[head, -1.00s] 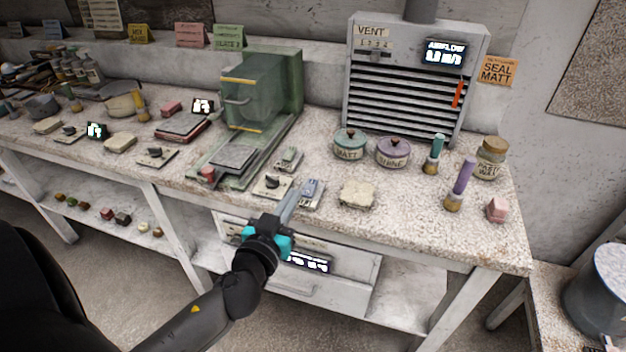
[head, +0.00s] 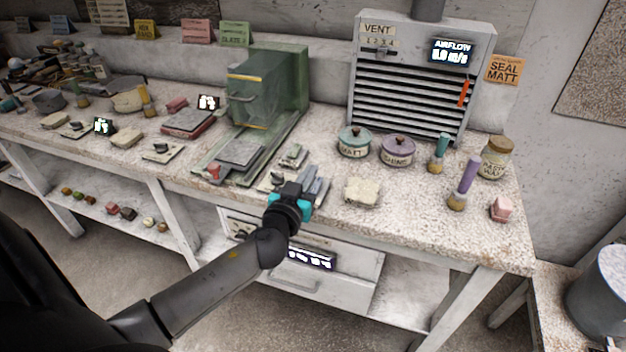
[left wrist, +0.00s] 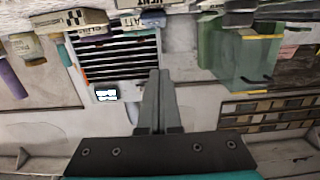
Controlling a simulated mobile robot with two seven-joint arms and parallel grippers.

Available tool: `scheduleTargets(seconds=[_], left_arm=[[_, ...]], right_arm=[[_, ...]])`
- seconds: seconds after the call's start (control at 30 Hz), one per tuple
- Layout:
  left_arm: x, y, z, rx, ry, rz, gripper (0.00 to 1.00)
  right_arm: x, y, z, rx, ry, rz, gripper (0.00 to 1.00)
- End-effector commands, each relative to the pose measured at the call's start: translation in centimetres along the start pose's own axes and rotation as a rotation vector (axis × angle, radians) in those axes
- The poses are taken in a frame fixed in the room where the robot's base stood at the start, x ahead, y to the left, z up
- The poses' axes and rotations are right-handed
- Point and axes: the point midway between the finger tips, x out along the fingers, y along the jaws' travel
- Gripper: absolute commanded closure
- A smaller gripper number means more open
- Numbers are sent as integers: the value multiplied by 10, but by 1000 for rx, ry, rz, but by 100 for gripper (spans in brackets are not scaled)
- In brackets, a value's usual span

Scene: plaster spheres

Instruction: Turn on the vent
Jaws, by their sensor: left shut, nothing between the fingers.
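The vent (head: 425,88) is a grey louvred box at the back right of the bench. Its "VENT" label and a 1-to-4 scale with a small dark slider (head: 377,52) are at its upper left. The airflow display (head: 452,52) is lit at upper right; its figures are blurred. A red-orange strip (head: 464,93) hangs over the louvres. My left gripper (head: 320,187) is shut and empty over the bench's front edge, apart from the vent. In the left wrist view its fingers (left wrist: 157,85) are together, with the vent (left wrist: 125,55) upside down beyond. My right gripper is not in view.
MATT (head: 354,141) and SHINE (head: 398,150) pots, brushes (head: 464,184) and a wax jar (head: 495,158) stand before or right of the vent. A green glassy box (head: 268,88) stands to its left. A pale block (head: 362,191) lies right of my gripper.

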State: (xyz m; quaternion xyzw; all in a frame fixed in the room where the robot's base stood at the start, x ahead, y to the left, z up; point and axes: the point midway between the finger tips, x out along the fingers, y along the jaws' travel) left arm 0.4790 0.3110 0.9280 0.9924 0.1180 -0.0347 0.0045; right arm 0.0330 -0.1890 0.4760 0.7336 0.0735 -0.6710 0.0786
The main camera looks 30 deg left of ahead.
Motion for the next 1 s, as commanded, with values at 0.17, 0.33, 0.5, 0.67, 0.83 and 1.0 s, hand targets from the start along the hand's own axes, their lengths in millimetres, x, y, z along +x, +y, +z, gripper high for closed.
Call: scheduleTargets(seconds=[0.17,0.33,0.5,0.67,0.83,1.0], left_arm=[[21,0,8,3,-2,-1,100],[25,0,31,3,-1,0,100],[27,0,39,1,-1,1,100],[28,0,39,1,0,1,100],[27,0,39,1,0,1,100],[28,0,38,1,-18,0,100]], right_arm=[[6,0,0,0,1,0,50],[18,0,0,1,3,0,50],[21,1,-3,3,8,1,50],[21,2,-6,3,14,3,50],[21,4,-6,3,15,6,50],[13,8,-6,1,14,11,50]])
